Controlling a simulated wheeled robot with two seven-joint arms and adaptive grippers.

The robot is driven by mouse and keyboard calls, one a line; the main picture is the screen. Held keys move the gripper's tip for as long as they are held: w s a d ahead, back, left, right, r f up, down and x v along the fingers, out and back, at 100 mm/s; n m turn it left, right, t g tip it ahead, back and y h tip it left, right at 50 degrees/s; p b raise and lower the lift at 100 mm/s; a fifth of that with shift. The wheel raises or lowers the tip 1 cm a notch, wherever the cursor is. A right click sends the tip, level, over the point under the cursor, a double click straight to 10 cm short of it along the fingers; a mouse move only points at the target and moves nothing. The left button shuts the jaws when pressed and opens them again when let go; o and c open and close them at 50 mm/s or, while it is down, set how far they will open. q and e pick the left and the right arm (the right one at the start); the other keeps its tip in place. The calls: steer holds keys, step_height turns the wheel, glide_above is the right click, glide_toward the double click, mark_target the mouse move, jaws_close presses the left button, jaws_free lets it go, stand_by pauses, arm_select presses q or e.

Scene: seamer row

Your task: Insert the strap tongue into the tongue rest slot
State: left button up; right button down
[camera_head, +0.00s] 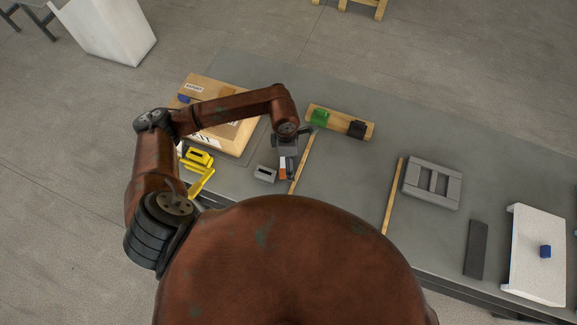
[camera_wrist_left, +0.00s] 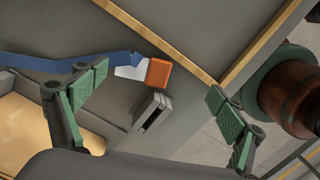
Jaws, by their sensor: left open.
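The strap tongue shows in the left wrist view as an orange block (camera_wrist_left: 158,72) with a white piece beside it, at the end of a blue strap (camera_wrist_left: 60,65). In the head view its orange part (camera_head: 283,174) is just below my left gripper (camera_head: 288,158). The grey tongue rest (camera_head: 265,174), a small block with a dark slot, stands left of it; it also shows in the left wrist view (camera_wrist_left: 152,110), close to the orange block. My left gripper is open, with green-padded fingers wide apart and nothing between them. My right gripper is out of view.
A cardboard box (camera_head: 238,140) lies behind on the left, with a yellow tool (camera_head: 200,160) in front. A wooden rail (camera_head: 340,122) carries green and black blocks. A grey frame (camera_head: 432,184), dark bar (camera_head: 475,250) and white panel (camera_head: 535,270) are to the right.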

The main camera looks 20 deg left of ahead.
arm_select(q)
steer(key=a+f, duration=0.1)
steer(key=a+f+y, duration=0.1)
steer(key=shift+w+a, duration=0.3)
steer(key=shift+w, duration=0.05)
steer(key=shift+w+f, duration=0.15)
steer(key=shift+f, duration=2.8)
steer(key=c, duration=2)
steer(key=shift+c, duration=0.6)
